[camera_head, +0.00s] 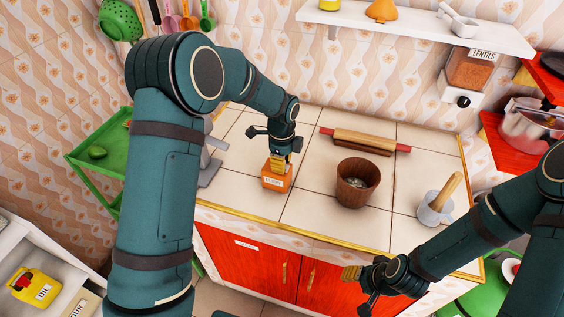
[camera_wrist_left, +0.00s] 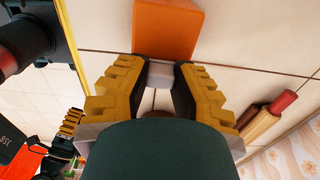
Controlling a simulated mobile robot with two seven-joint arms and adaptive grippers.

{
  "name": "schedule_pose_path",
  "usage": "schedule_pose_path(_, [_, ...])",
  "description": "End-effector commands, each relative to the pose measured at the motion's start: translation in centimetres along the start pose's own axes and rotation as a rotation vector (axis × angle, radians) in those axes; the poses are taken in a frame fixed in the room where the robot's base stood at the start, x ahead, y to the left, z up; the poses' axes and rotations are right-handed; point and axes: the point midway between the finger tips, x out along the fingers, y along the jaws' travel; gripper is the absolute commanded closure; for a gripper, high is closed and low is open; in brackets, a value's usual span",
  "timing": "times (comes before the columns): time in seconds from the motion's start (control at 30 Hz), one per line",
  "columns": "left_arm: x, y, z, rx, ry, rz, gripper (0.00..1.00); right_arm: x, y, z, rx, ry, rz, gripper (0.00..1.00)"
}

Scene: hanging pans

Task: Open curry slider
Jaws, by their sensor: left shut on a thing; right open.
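An orange box (camera_head: 277,178) with a label too small to read stands on the tiled counter, left of a brown wooden pot. It also shows at the top of the left wrist view (camera_wrist_left: 168,28). A small pale tab (camera_wrist_left: 160,74) sticks out from the box. My left gripper (camera_head: 279,161) is directly over the box, pointing down. In the left wrist view its yellow-backed fingers (camera_wrist_left: 160,82) are shut on the pale tab. My right gripper (camera_head: 360,284) is open and empty in front of the red cabinet, below the counter's front edge.
The wooden pot (camera_head: 357,183), a rolling pin (camera_head: 365,141) and a mortar with pestle (camera_head: 436,208) stand on the counter. A lentils dispenser (camera_head: 470,72) hangs below a white shelf (camera_head: 420,27). Bare tiles lie between box and pot.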

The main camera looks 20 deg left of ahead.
Motion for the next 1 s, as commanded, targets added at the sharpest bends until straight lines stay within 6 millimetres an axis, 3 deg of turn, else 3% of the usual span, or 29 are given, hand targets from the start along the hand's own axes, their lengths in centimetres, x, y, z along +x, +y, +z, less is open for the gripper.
schedule_pose_path(0.2, [0.1, 0.1, 2.2, -0.002, 0.000, 0.003, 1.00, -0.1, 0.0, 0.0, 0.000, 0.000, 0.000, 0.53])
schedule_pose_path(0.47, [0.2, 0.1, 2.2, 0.000, -0.001, 0.004, 1.00, -0.1, 0.0, 0.0, 0.000, 0.000, 0.000, 0.53])
schedule_pose_path(0.5, [0.2, 0.1, 2.2, 0.000, -0.001, 0.005, 0.60, -0.1, 0.0, 0.0, 0.000, 0.000, 0.000, 0.53])
schedule_pose_path(0.57, [0.2, 0.1, 2.2, 0.000, -0.001, 0.004, 0.43, -0.1, 0.0, 0.0, 0.000, 0.000, 0.000, 0.53])
schedule_pose_path(1.0, [-0.8, 0.0, 2.2, 0.000, 0.000, 0.000, 0.43, -0.1, 0.0, 0.0, 0.000, 0.000, 0.000, 0.53])
